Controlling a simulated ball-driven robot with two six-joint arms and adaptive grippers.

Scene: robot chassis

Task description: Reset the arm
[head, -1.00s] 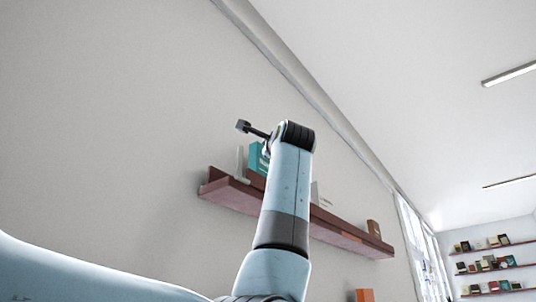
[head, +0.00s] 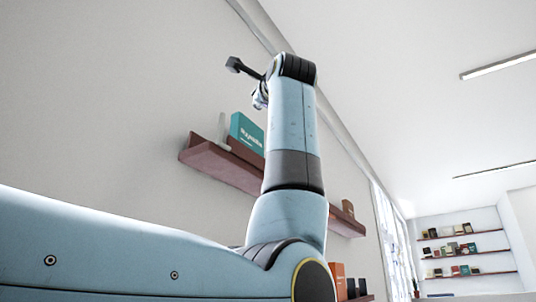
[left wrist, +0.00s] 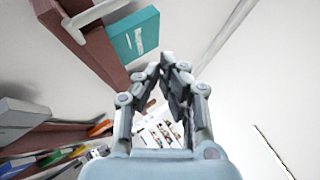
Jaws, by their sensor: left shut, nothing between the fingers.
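My left arm, pale blue with grey bands, comes in from the left in the head view and bends upward at the elbow. My left gripper (head: 259,100) shows only in part behind the raised wrist. In the left wrist view, the left gripper's (left wrist: 175,65) fingers meet at the tips with nothing between them. It is in front of the wall shelf, apart from the teal book. My right gripper is in neither view.
A brown wall shelf (head: 218,166) holds a teal book (head: 246,133), also seen in the left wrist view (left wrist: 134,36). A lower shelf carries an orange item (head: 337,276). More shelves (head: 462,257) stand far right. The upper area is clear.

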